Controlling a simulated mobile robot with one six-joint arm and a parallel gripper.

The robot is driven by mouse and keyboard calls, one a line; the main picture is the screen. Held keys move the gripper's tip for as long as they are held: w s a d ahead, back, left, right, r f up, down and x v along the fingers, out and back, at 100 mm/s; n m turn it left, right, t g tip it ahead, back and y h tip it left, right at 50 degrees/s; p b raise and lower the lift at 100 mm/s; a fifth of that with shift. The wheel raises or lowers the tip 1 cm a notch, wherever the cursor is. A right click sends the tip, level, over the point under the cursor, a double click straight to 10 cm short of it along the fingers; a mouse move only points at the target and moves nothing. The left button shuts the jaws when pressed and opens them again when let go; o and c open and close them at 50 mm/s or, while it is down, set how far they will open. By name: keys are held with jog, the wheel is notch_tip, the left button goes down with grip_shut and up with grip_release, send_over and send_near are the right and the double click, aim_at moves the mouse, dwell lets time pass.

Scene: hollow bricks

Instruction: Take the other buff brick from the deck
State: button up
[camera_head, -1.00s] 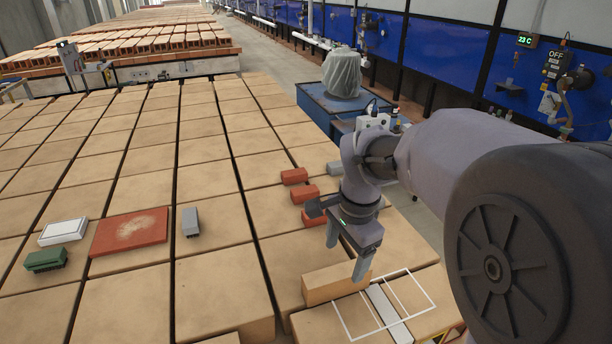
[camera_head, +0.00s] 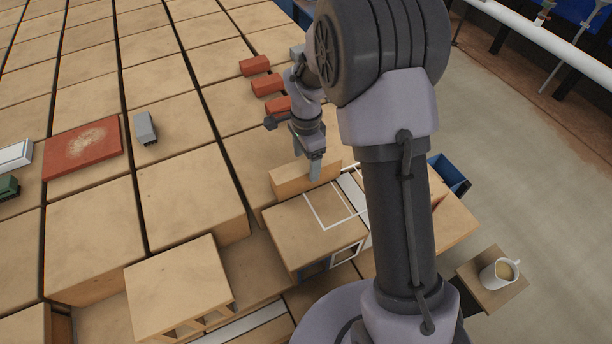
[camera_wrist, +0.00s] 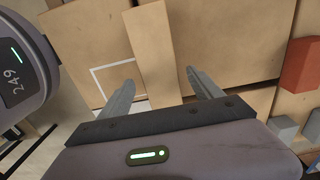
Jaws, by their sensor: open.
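A long buff brick (camera_head: 288,181) lies on the deck (camera_head: 185,190) of tan blocks, beside a white square outline (camera_head: 316,216). My gripper (camera_head: 307,163) points down at it, with one finger in front of the brick's near side and the other behind it. In the wrist view the buff brick (camera_wrist: 153,50) runs between the two spread fingers of my gripper (camera_wrist: 160,80). The jaws are open, with a gap to the brick on both sides. I cannot tell how far down the fingers reach. No second loose buff brick is clear.
Several red bricks (camera_head: 268,84) lie behind my gripper. A grey brick (camera_head: 145,128), a red slab (camera_head: 84,148), a white block (camera_head: 15,155) and a green brick (camera_head: 8,187) lie left. A mug (camera_head: 500,272) stands on a small board at right.

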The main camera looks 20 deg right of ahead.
notch_tip(320, 180, down, 2)
jog(key=shift+w+f, duration=0.1)
jog(key=shift+f, duration=0.15)
jog(key=shift+r, duration=0.15)
jog(key=shift+c, duration=0.8)
grip_shut()
jog(key=shift+r, duration=0.15)
